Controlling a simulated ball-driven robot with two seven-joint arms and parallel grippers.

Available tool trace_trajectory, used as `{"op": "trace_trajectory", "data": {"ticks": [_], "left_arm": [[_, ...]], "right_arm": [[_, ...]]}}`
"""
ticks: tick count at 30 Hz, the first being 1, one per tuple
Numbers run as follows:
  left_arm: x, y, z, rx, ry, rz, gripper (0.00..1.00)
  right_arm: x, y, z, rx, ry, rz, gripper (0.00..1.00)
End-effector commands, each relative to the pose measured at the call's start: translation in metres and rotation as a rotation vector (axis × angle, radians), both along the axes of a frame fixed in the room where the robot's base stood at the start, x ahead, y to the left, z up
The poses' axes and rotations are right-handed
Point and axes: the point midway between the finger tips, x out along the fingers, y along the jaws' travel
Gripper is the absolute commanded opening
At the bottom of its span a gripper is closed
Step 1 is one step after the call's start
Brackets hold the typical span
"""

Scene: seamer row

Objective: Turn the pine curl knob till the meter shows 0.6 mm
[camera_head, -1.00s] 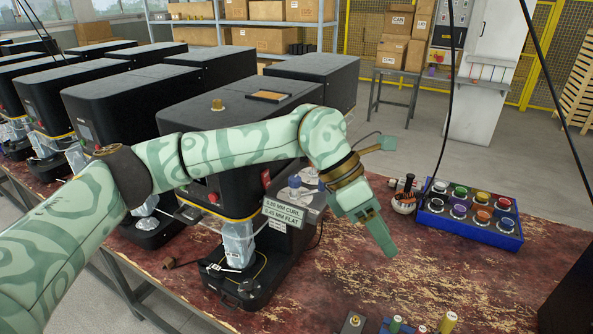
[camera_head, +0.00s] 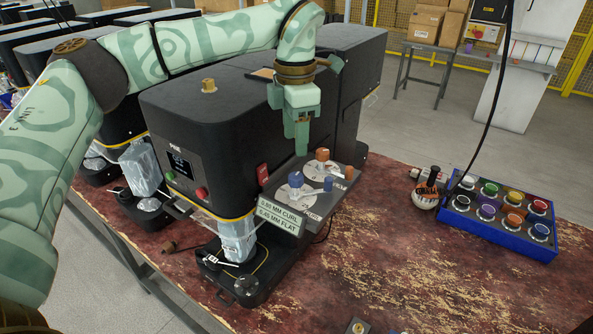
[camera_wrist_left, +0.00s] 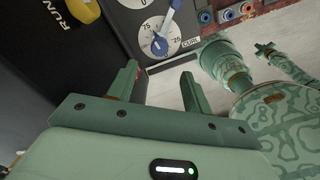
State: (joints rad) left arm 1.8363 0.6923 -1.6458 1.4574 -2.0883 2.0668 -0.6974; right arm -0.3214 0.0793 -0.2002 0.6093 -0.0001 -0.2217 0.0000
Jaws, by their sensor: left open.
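The machine marked PINE (camera_head: 215,140) stands in the middle of the head view, its small screen (camera_head: 179,164) too small to read. On its side panel, a blue knob (camera_head: 296,180) and an orange knob (camera_head: 322,156) sit on pale dials. In the left wrist view the blue knob (camera_wrist_left: 159,46) sits beside the label CURL (camera_wrist_left: 189,42). My left gripper (camera_head: 302,148) hangs open and empty above the panel, apart from both knobs; its open fingers (camera_wrist_left: 158,90) show below the blue knob's dial.
A sign (camera_head: 279,217) with CURL and FLAT values hangs at the panel's front. The worn red bench (camera_head: 390,270) is clear between.

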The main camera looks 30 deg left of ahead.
Motion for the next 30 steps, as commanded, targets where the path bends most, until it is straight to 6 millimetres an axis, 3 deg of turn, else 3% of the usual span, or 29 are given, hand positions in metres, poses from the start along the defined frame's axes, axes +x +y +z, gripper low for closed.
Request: {"op": "trace_trajectory", "data": {"ticks": [3, 9, 15, 23, 24, 28, 29, 30], "left_arm": [[-0.001, 0.000, -0.033, -0.001, 0.005, -0.001, 0.50], [-0.001, 0.000, -0.070, -0.001, 0.001, -0.001, 0.50], [0.000, 0.000, -0.087, -0.001, -0.001, 0.000, 0.50], [0.000, 0.000, -0.089, -0.001, -0.001, 0.000, 0.50], [0.000, 0.000, -0.089, -0.001, -0.001, 0.000, 0.47], [0.000, 0.000, -0.089, -0.001, -0.001, -0.001, 0.11], [0.000, -0.001, -0.089, -0.001, -0.001, -0.001, 0.05], [0.000, -0.001, -0.089, -0.001, -0.001, -0.001, 0.05]], "right_arm": [[0.008, -0.001, -0.002, -0.001, -0.012, 0.000, 0.00], [0.034, 0.000, -0.001, 0.002, -0.052, -0.001, 0.00], [0.025, -0.001, -0.002, 0.001, -0.039, -0.001, 0.00], [0.020, -0.001, -0.002, 0.001, -0.030, -0.001, 0.00], [0.020, -0.001, -0.002, 0.001, -0.030, 0.000, 0.00], [0.020, -0.001, -0.002, 0.001, -0.030, 0.000, 0.00], [0.020, 0.000, -0.002, 0.001, -0.030, 0.000, 0.00], [0.020, 0.000, -0.002, 0.001, -0.030, 0.000, 0.00]]}}
